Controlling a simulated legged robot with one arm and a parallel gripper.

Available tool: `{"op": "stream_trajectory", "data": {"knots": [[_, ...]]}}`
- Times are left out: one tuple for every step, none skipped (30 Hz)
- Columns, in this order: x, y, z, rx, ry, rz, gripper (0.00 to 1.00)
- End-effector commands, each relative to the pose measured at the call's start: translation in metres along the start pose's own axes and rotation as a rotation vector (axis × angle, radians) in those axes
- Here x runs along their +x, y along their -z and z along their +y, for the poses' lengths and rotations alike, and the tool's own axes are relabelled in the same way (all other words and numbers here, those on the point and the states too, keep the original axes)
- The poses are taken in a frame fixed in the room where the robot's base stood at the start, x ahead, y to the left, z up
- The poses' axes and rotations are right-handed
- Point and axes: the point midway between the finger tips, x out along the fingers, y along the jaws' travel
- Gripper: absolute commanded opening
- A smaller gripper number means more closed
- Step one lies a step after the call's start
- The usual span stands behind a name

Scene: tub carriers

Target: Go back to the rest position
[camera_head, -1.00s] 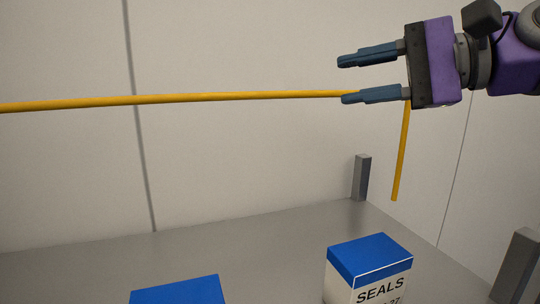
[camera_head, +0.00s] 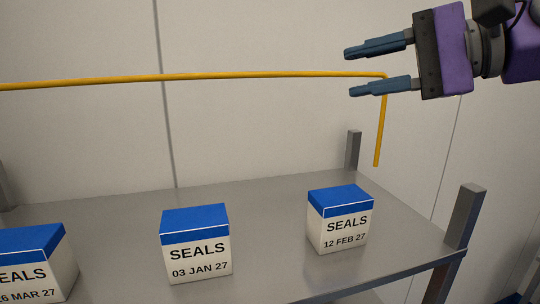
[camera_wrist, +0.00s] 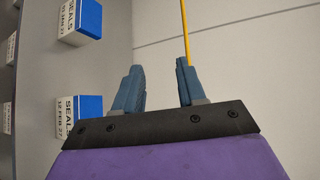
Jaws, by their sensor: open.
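My gripper (camera_head: 350,72) is at the upper right of the head view, with its fingers spread apart and nothing between them. It is above and to the right of the seals box dated 12 FEB 27 (camera_head: 340,232), clear of it. In the wrist view my gripper (camera_wrist: 160,75) also shows parted, empty fingers. A seals box dated 03 JAN 27 (camera_head: 196,258) stands in the middle of the metal table (camera_head: 270,210). A third seals box (camera_head: 40,278) is cut off at the left edge; its label ends in "6 MAR 27".
A yellow pipe (camera_head: 200,76) runs along the pale wall behind the table and bends down near my gripper. Grey corner posts rise at the back (camera_head: 353,150) and right (camera_head: 464,215) of the table. The tabletop between the boxes is bare.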

Motion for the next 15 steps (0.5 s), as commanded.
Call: {"op": "stream_trajectory", "data": {"knots": [[0.003, -0.002, 0.003, -0.006, -0.014, -0.003, 0.40], [0.006, -0.003, 0.005, -0.012, -0.023, -0.005, 0.40], [0.010, -0.004, 0.008, -0.019, -0.035, -0.006, 0.40], [0.013, -0.005, 0.010, -0.025, -0.045, -0.006, 0.40], [0.016, -0.007, 0.012, -0.032, -0.055, -0.006, 0.40], [0.021, -0.009, 0.015, -0.041, -0.070, -0.006, 0.40], [0.025, -0.011, 0.019, -0.047, -0.084, -0.007, 0.40], [0.029, -0.013, 0.022, -0.054, -0.097, -0.010, 0.40], [0.035, -0.015, 0.027, -0.064, -0.116, -0.011, 0.40], [0.039, -0.016, 0.031, -0.072, -0.132, -0.012, 0.40], [0.044, -0.017, 0.036, -0.081, -0.150, -0.014, 0.40], [0.052, -0.020, 0.044, -0.094, -0.179, -0.017, 0.40], [0.058, -0.022, 0.050, -0.106, -0.200, -0.018, 0.40], [0.064, -0.024, 0.057, -0.119, -0.223, -0.018, 0.40], [0.072, -0.027, 0.069, -0.136, -0.260, -0.021, 0.40]]}}
